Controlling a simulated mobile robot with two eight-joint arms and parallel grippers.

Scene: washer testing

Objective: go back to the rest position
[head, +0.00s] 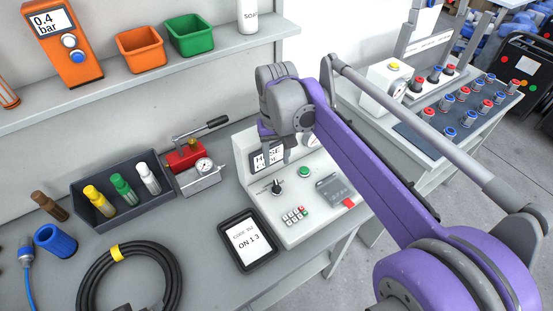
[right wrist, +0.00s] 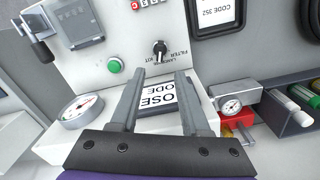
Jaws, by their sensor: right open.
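My right arm reaches in from the lower right. Its right gripper (head: 278,150) hangs in front of the back of a pale test console (head: 318,222) and partly hides the console's display (head: 262,158). In the right wrist view the two fingers of the right gripper (right wrist: 158,82) stand apart with nothing between them. The display with its printed text (right wrist: 158,97) shows behind them. My left gripper is in no view.
On the console are a black knob (head: 278,187), a green button (head: 305,171) and a keypad (head: 295,215). A tablet (head: 225,229), a coiled black hose (head: 88,283) and a bin of coloured cylinders (head: 90,209) lie left. A shelf (head: 115,83) runs above.

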